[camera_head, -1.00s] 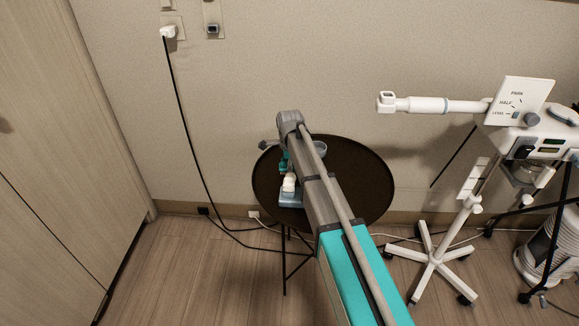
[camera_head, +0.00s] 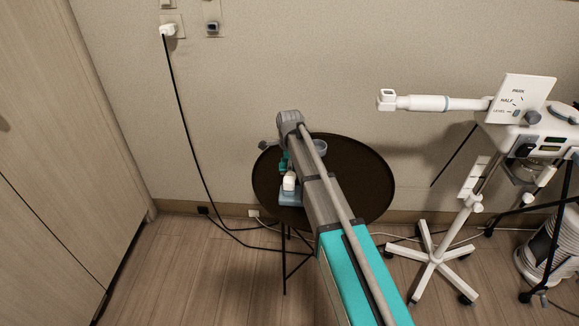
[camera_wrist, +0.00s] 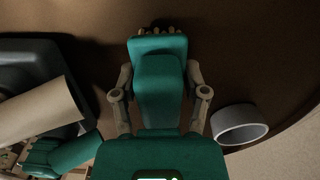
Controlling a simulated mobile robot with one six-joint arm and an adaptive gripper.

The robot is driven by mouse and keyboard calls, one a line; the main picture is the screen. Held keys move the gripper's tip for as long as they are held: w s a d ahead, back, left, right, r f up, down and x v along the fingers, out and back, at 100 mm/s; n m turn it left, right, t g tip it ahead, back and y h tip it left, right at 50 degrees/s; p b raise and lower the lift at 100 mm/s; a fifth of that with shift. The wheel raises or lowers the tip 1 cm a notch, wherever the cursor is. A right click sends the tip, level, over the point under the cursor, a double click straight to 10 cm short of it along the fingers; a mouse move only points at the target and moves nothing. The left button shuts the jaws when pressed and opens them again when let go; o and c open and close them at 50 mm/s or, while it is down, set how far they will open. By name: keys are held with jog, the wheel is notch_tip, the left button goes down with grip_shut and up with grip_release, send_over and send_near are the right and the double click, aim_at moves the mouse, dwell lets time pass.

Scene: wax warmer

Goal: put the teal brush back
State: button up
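My gripper (camera_wrist: 160,95) points down over the round dark table (camera_head: 365,190). Its jointed side links show on both sides of a teal block in the wrist view. A teal piece (camera_head: 285,163) shows left of my arm in the head view. A teal rounded piece (camera_wrist: 75,150) also shows at lower left in the wrist view. I cannot tell whether either is the brush.
A blue-grey tray (camera_head: 290,198) with a white piece (camera_head: 289,182) lies left of my arm. The table's right side is clear. A white wheeled stand (camera_head: 440,250) is at the right.

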jog(key=o, duration=0.5)
jog(key=shift+o, duration=0.2)
jog(key=shift+r, duration=0.25)
jog(key=shift+r+p, duration=3.5)
jog(key=shift+p, duration=0.25)
jog(key=shift+r+p, duration=0.25)
jog(key=shift+p, duration=0.05)
jog(key=shift+f, duration=0.2)
notch_tip(320, 180, down, 8)
jog(key=b, duration=0.8)
jog(key=shift+r, duration=0.15)
notch_tip(320, 180, up, 7)
jog(key=p, duration=0.7)
jog(key=shift+r, duration=0.2)
jog(key=s+r+p, duration=0.2)
jog(key=s, duration=0.1)
jog(key=s+r+p, duration=0.3)
jog(key=s, duration=0.1)
jog(key=s+d+r+p, duration=0.1)
jog(key=s+r+p, duration=0.1)
jog(key=s+p, duration=0.1)
jog(key=shift+s+r, duration=0.35)
jog(key=shift+s, duration=0.35)
